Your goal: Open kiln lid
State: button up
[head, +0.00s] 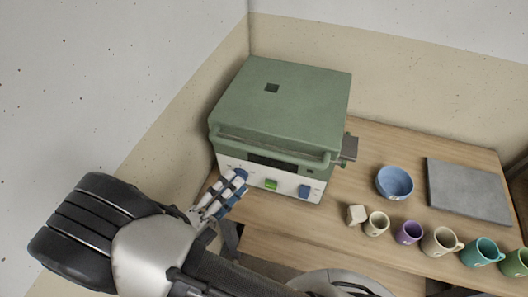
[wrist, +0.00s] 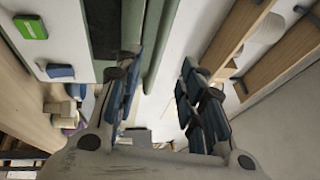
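The kiln (head: 228,169) is a box with a white front panel and a green lid (head: 300,92). The lid is closed, with a small dark square hole in its top. A green bar handle (head: 275,151) runs along the lid's front edge, and part of it shows in the wrist view (wrist: 157,50). My gripper (head: 236,179) is in front of the left part of the front panel, a little below the handle. In the wrist view its fingers (wrist: 160,62) are apart with nothing held between them. I cannot tell whether a finger touches the kiln.
The panel carries a green switch (head: 271,184) and a blue knob (head: 304,191). On the wooden table (head: 345,226) to the right are a blue bowl (head: 395,183), a grey slab (head: 468,190), a beige block (head: 356,215) and several mugs. Walls stand behind and left of the kiln.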

aim_at(264, 150)
jog(key=b+x, duration=0.2)
jog(key=x, duration=1)
jog(key=shift+r, duration=0.1)
grip_shut()
